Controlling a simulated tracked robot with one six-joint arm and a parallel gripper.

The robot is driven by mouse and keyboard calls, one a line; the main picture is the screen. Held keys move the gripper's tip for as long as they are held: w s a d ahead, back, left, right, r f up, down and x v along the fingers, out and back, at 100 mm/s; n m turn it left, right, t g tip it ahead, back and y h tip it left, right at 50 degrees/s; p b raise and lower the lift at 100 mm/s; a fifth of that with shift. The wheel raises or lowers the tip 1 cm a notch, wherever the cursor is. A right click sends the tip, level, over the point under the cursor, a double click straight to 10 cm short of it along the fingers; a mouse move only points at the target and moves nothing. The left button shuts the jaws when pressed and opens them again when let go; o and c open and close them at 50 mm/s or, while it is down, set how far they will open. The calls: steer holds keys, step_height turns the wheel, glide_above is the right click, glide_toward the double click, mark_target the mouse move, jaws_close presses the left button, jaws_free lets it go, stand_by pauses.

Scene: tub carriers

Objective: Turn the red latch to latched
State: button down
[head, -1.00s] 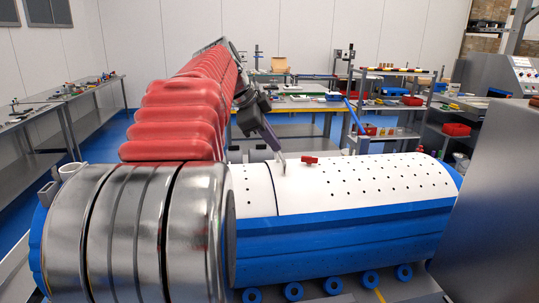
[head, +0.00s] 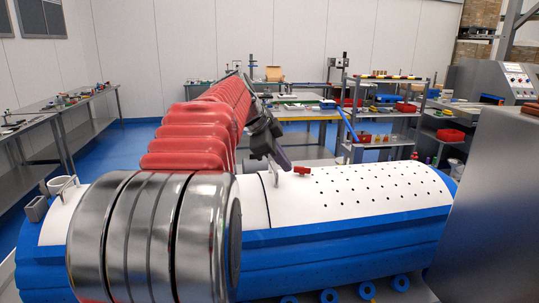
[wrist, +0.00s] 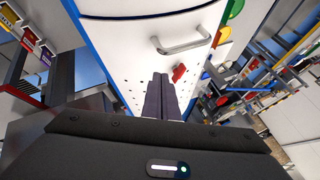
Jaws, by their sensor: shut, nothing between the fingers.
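A small red latch (head: 302,170) sits on the white, hole-dotted top (head: 380,188) of a long blue-sided body. In the wrist view the latch (wrist: 179,73) is a short red bar lying at a slant. Whether it is latched cannot be told. A metal handle (wrist: 180,38) stands near it on the same white surface. My gripper (head: 286,166) is shut and empty, its fingertips just left of the latch in the head view. In the wrist view the closed fingers (wrist: 160,78) point at the white surface, with the latch close to the right of their tips. Contact cannot be told.
Shelves with red bins (head: 450,135) and a workbench (head: 300,113) stand behind. Another bench (head: 65,113) runs along the left, and a grey cabinet (head: 490,195) is at the right. Blue floor lies open at the left.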

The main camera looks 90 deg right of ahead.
mark_target(302, 175)
steer(key=x, duration=0.4)
steer(key=shift+a+f, duration=0.1)
steer(key=shift+f, duration=0.2)
steer(key=d, duration=0.1)
steer(key=s+d, duration=0.1)
steer(key=d, duration=0.1)
steer(key=shift+d+f, duration=0.2)
steer(key=shift+d, duration=0.1)
steer(key=shift+w+d+r, duration=0.15)
steer(key=shift+d, duration=0.1)
steer(key=shift+d, duration=0.1)
steer(key=shift+w, duration=0.15)
